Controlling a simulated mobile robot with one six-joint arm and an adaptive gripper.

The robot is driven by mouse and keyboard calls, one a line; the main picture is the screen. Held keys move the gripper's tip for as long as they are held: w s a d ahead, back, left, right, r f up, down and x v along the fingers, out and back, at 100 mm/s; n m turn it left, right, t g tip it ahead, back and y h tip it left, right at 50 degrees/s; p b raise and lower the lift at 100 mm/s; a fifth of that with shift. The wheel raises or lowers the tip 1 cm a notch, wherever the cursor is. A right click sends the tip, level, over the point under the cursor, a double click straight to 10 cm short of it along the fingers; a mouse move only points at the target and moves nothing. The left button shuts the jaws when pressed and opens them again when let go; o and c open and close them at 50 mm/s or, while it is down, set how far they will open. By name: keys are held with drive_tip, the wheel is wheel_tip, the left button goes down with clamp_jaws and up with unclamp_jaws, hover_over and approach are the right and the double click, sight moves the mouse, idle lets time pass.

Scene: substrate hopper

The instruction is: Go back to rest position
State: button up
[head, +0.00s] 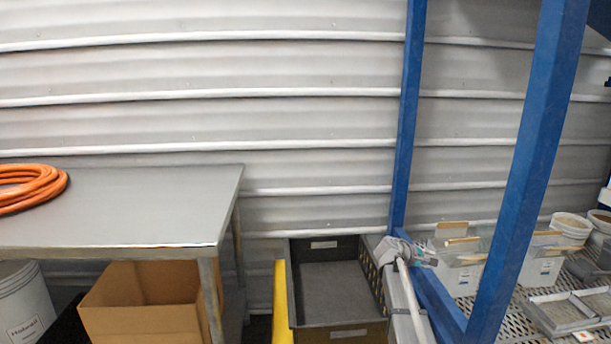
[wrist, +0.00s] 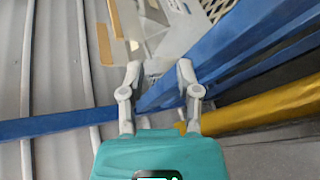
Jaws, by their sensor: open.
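My gripper (wrist: 158,68) shows in the wrist view with its teal body at the bottom. Its two pale fingers stand apart and nothing is between them. Beyond the fingers lie a blue frame bar and a pale box. In the head view I cannot clearly make out the gripper. A grey piece with a pale rod (head: 402,268) stands by the blue frame's foot there; I cannot tell what it is.
A blue frame (head: 528,150) stands right of centre; its bars cross the wrist view (wrist: 230,45). A dark bin (head: 338,333) and yellow post (head: 282,305) stand low in the middle. A steel table (head: 150,200) with an orange hose (head: 40,185) is left, above a cardboard box (head: 145,320). White boxes (head: 460,278) stand right.

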drive_tip(key=s+a+f+m+g+y+b, duration=0.2)
drive_tip(key=s+a+f+m+y+b, duration=0.15)
drive_tip(key=s+a+f, duration=0.4)
drive_tip(key=s+a+f+m+g+y+b, duration=0.1)
drive_tip(key=s+a+f+m+y+b, duration=0.15)
drive_tip(key=s+a+f+y, duration=0.75)
drive_tip(key=s+a+f+m+g+h+b, duration=0.25)
drive_tip(key=s+a, duration=0.25)
drive_tip(key=s, duration=0.9)
wheel_tip(320, 180, up, 39)
drive_tip(key=y+p, duration=0.1)
drive_tip(key=p, duration=3.7)
drive_tip(key=shift+a+f+t, duration=0.15)
drive_tip(key=shift+a+t, duration=0.15)
drive_tip(key=shift+t, duration=0.15)
drive_tip(key=shift+m, duration=0.25)
